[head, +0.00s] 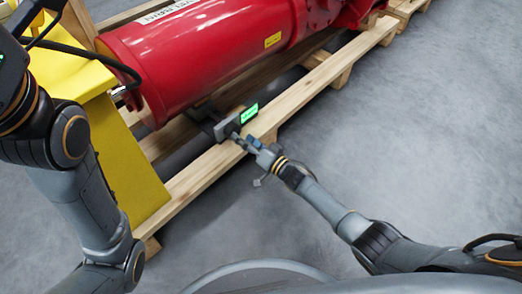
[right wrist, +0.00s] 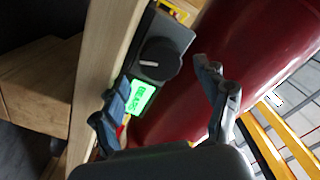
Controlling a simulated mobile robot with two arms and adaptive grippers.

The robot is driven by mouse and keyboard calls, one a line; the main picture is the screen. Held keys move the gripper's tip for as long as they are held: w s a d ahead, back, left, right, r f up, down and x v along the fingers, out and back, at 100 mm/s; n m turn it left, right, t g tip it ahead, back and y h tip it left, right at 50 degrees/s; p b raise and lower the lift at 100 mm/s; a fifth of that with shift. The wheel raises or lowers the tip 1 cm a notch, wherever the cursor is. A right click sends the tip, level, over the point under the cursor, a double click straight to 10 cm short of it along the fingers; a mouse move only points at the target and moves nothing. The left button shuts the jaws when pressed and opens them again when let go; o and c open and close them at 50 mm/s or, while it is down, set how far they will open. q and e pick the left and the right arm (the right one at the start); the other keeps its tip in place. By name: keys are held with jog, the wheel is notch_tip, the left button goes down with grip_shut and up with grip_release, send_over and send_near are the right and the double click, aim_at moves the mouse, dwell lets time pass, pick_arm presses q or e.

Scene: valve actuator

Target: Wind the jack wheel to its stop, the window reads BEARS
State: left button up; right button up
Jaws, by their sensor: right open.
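The jack wheel (right wrist: 160,58) is a dark round knob with a pale mark on its face, on a dark grey housing in the right wrist view. Beside it a lit green window (right wrist: 142,97) carries dark, turned lettering that looks like BEARS, though it is small. In the head view the green window (head: 249,113) glows by the wooden rail. My right gripper (head: 243,140) is at the housing. In the right wrist view its fingers (right wrist: 161,74) are spread and empty, with the wheel beyond their tips, apart from them. My left gripper is out of view.
A large red actuator cylinder (head: 200,55) lies above the housing on a wooden pallet (head: 330,72). A yellow stand (head: 125,150) is at the left, near my left arm. The grey floor (head: 430,140) at right is clear.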

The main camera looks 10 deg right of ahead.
jog(key=v, duration=0.8)
jog(key=shift+s, duration=0.15)
